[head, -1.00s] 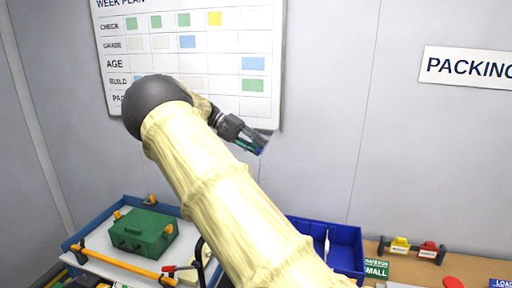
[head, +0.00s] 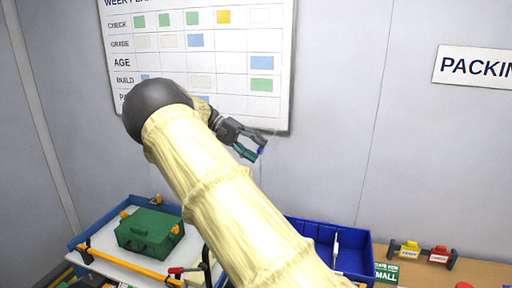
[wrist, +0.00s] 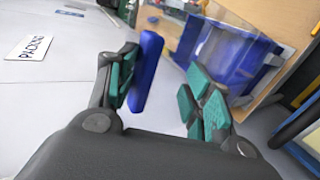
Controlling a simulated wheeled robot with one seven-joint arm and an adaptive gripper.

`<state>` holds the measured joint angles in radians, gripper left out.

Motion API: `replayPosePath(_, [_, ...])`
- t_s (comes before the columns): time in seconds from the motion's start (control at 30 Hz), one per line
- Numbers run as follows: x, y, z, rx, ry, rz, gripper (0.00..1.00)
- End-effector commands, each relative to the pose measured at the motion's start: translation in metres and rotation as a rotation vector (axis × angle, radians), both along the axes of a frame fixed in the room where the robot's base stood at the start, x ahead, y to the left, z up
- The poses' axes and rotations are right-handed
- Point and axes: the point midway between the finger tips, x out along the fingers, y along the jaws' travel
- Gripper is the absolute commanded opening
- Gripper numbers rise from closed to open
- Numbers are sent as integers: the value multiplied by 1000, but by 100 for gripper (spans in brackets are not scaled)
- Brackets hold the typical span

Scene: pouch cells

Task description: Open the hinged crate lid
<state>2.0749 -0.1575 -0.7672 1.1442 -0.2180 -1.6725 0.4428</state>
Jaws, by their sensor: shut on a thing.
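My gripper (head: 259,148) is raised in front of the wall board, far above and to the right of the green box. In the wrist view its teal-padded fingers (wrist: 168,92) stand well apart. A flat blue piece (wrist: 147,72) lies along the inner side of the left finger. A gap shows between that piece and the right finger.
The green box stands on a pale-topped blue tray (head: 105,262) with orange fittings. A blue open bin (head: 352,252) with an upright divider stands right of my arm. A wooden bench (head: 483,272) holds small yellow and red items. The wall board (head: 285,85) is behind my gripper.

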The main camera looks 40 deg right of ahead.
Motion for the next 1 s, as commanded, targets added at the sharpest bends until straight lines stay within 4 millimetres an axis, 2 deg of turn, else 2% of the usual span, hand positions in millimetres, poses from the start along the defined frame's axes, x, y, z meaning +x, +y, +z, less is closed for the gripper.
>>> replayPosePath(0.03, [-1, -1, -4, 6, 2, -2, 38])
replayPosePath(0.67, [0, -2, 1, 1, -1, -1, 38])
replayPosePath(0.87, [11, 5, 8, -1, -2, 1, 38])
replayPosePath(1.0, [26, 17, 20, -1, -3, 2, 38])
